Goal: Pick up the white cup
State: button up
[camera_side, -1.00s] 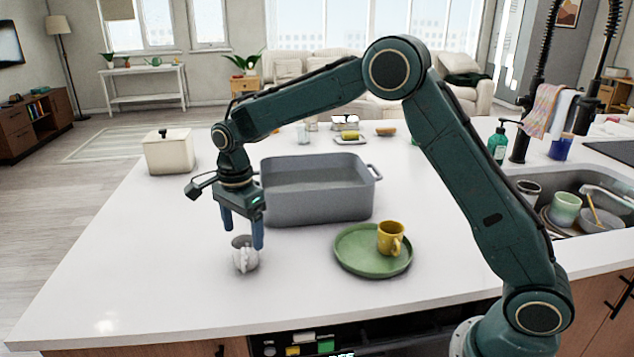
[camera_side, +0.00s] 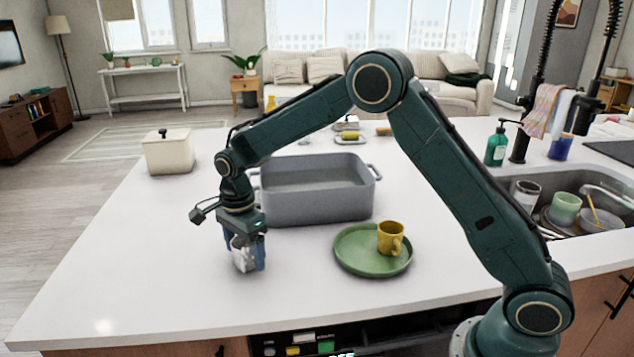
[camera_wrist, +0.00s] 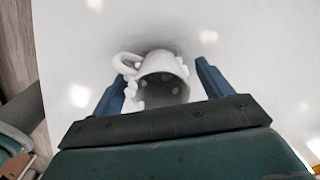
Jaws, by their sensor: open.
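The white cup (camera_side: 243,256) stands on the white counter, left of the green plate. In the wrist view the white cup (camera_wrist: 160,78) shows its open mouth, with its handle at the upper left and bumps on its side. My gripper (camera_side: 244,264) is lowered over the cup with its blue fingers on either side of it. In the wrist view my gripper (camera_wrist: 158,68) is open, with the cup between the fingers. The left finger is close to the cup and the right finger has a visible gap.
A grey basin (camera_side: 318,203) stands just behind my gripper. A green plate (camera_side: 352,262) with a yellow cup (camera_side: 390,238) on it lies to the right. A cream canister (camera_side: 168,153) stands at the back left. The counter to the left and front is clear.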

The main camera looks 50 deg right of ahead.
jog(key=c, duration=1.1)
jog(key=shift+r, duration=0.1)
notch_tip(320, 180, up, 20)
jog(key=shift+f, duration=0.1)
jog(key=shift+d, duration=0.1)
dwell(0.7)
